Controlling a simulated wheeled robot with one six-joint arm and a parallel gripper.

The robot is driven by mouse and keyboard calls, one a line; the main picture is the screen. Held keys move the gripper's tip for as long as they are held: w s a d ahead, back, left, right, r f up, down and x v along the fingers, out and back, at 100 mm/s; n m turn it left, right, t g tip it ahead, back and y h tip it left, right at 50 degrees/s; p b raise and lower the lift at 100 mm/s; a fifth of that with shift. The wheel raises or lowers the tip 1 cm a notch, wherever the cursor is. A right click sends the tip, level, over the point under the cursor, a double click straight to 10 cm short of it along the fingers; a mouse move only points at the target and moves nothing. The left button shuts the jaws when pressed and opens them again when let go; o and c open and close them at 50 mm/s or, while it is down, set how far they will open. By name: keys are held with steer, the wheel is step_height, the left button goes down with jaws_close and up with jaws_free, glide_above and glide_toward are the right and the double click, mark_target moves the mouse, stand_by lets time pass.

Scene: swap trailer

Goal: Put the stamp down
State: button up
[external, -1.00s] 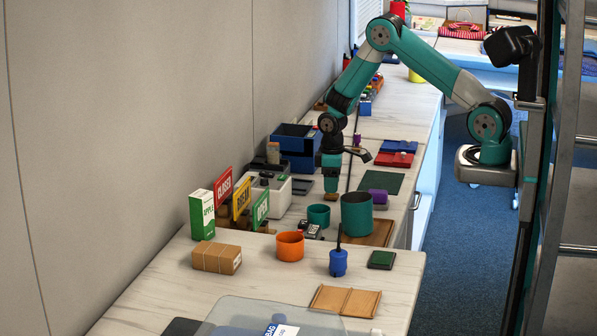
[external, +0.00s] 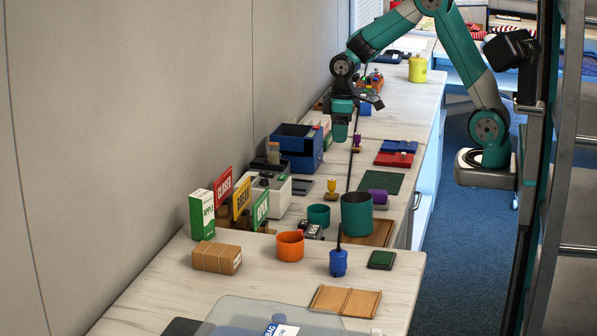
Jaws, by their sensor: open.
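A small stamp with a yellow handle (external: 331,187) stands upright on the pale counter, beside a dark flat pad (external: 301,187) and behind the small teal cup. My gripper (external: 340,136) is above and behind this stamp, clear of it. It is open and nothing shows in it. A second small stamp with a purple handle (external: 357,141) stands farther back, just right of my gripper.
A teal cup (external: 318,215) and a larger teal pot (external: 357,214) stand in front of the stamp. A white bin (external: 276,198) and blue box (external: 298,147) stand to its left. A green mat (external: 381,182) and red pad (external: 394,159) lie to the right.

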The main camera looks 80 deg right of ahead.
steer(key=s+a+r+n+y, duration=0.1)
steer(key=s+a+r+n, duration=0.1)
steer(key=s+a+r, duration=0.4)
steer(key=s+a, duration=0.3)
steer(key=a, duration=0.1)
steer(key=shift+s, duration=0.3)
steer(key=shift+o, duration=0.4)
steer(key=s+a+r+n+y, duration=0.1)
steer(key=s+a, duration=0.2)
steer(key=s, duration=0.4)
steer(key=s+a+r+n+y, duration=0.1)
steer(key=s+a, duration=0.2)
steer(key=s, duration=0.3)
steer(key=shift+s+r+g, duration=0.3)
steer(key=shift+s, duration=0.05)
